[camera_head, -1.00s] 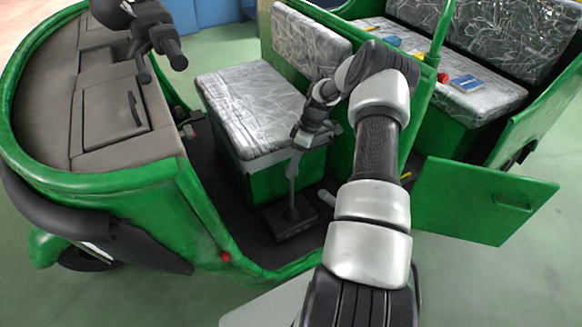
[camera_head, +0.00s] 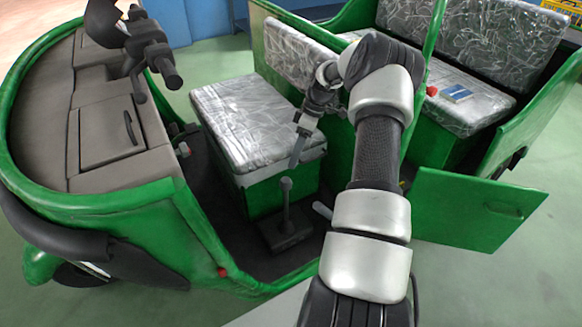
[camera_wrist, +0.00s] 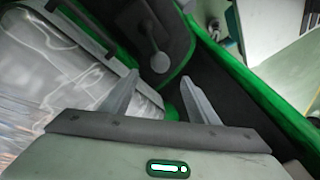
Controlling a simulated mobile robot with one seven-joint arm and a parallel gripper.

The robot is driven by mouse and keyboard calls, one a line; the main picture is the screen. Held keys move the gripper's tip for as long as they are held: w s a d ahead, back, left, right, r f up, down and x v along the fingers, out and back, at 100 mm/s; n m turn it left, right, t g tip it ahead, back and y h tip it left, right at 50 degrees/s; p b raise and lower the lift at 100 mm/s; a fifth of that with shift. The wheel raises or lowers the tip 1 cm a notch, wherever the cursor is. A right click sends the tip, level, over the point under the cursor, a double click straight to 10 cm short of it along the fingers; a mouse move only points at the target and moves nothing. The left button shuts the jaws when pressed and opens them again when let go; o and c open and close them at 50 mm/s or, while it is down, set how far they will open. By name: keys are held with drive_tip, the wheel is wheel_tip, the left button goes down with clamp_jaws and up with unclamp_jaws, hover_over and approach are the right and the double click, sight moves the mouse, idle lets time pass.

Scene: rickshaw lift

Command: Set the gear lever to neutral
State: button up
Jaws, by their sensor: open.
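The gear lever (camera_head: 286,204) is a grey stick with a rounded knob on a dark flat base (camera_head: 287,235), on the floor in front of the green seat box. In the head view it stands close to upright. My gripper (camera_head: 295,164) is open and empty, just above the knob and slightly to its right. In the wrist view the two fingers of my gripper (camera_wrist: 158,76) are spread apart, and the lever knob (camera_wrist: 160,62) shows beyond the gap between their tips. The fingers look clear of the knob. Which gear position the lever sits in cannot be told.
The front seat (camera_head: 250,118) lies close behind the lever. The handlebar (camera_head: 150,45) and grey dashboard (camera_head: 105,130) are to the left. An open green door (camera_head: 478,222) stands at right. A blue item (camera_head: 456,94) lies on the rear seat.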

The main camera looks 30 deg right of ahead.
drive_tip(key=v, duration=0.7)
drive_tip(key=shift+p, duration=0.45)
